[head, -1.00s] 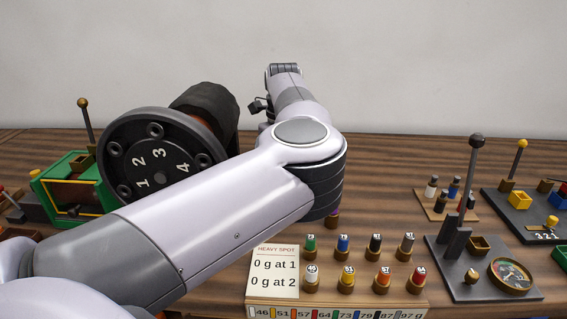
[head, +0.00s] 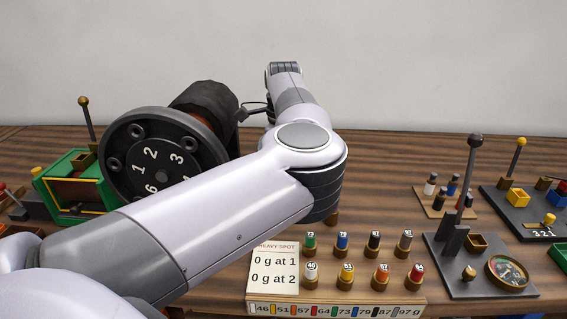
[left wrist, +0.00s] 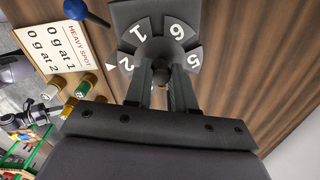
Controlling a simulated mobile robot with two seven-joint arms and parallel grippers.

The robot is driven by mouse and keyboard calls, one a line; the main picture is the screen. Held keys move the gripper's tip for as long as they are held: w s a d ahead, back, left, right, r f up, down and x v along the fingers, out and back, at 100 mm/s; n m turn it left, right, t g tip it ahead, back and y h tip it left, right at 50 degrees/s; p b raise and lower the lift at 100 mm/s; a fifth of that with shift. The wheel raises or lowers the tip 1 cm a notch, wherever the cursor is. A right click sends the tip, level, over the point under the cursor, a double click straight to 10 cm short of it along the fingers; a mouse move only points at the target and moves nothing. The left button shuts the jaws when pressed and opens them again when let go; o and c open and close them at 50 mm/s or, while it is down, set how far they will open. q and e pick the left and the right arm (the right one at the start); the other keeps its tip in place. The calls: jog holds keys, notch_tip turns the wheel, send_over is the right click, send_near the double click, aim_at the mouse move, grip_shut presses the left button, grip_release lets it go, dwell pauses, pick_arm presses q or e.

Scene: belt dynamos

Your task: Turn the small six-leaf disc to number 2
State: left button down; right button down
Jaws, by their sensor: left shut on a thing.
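My left gripper (left wrist: 159,74) is shut on the dark hub of the disc. In the head view my left arm covers the small disc and the gripper. My right gripper is in neither view.
A big dark numbered wheel (head: 165,172) stands at the left of the head view, close to my arm. A card (head: 273,268) reads 0 g at 1 and 0 g at 2. Several capped pegs stand beside it. A lever stand (head: 480,270) is at the right.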

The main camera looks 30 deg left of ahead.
pick_arm(q)
jog(key=shift+r, duration=0.1)
dwell(0.3)
jog(key=c, duration=1)
grip_release()
jog(key=shift+o, duration=0.2)
jog(key=shift+r+b, duration=0.35)
jog(key=shift+r, duration=3.2)
